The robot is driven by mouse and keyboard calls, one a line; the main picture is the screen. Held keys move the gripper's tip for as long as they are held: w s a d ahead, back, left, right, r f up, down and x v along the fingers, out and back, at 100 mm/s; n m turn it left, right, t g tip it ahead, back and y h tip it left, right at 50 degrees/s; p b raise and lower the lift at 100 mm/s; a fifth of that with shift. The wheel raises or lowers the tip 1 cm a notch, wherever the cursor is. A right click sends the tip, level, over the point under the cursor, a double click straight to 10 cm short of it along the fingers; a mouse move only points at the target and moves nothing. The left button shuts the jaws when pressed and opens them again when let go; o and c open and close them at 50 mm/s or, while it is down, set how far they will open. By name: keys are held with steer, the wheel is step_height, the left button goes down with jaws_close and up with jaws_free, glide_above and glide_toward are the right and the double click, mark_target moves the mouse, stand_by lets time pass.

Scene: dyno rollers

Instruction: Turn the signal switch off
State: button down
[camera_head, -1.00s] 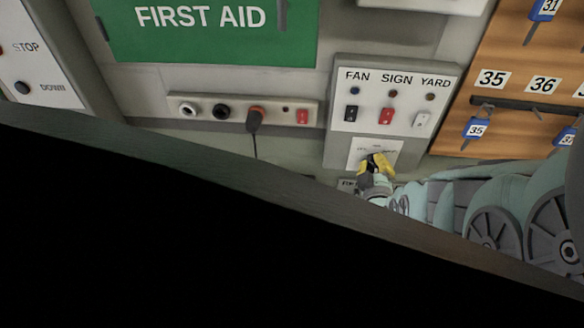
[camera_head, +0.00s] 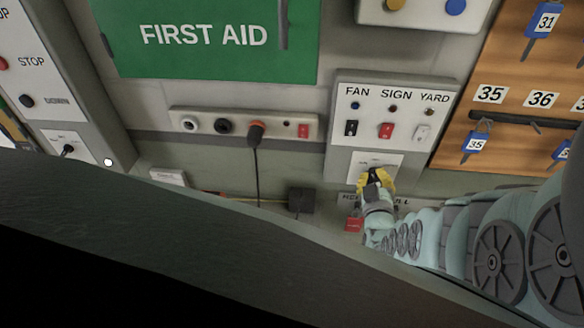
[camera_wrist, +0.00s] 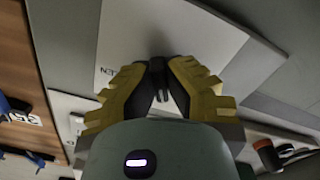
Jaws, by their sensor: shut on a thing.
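A grey panel carries switches labelled FAN, SIGN and YARD. The knob's pointing direction is hard to tell.
A socket strip (camera_head: 180,124) with a plugged-in cable is left of the panel, under a green first aid box (camera_head: 205,35). A key board (camera_head: 510,65) with numbered tags is at the right. A red object (camera_head: 354,224) is below my gripper.

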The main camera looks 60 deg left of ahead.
steer(key=shift+w+m, duration=0.1)
steer(key=shift+m, duration=0.2)
steer(key=shift+a, duration=0.1)
steer(key=shift+m, duration=0.8)
steer(key=shift+w+m, duration=0.1)
steer(key=shift+m, duration=1.8)
steer(key=c, duration=1)
jaws_free()
steer(key=shift+r, duration=0.1)
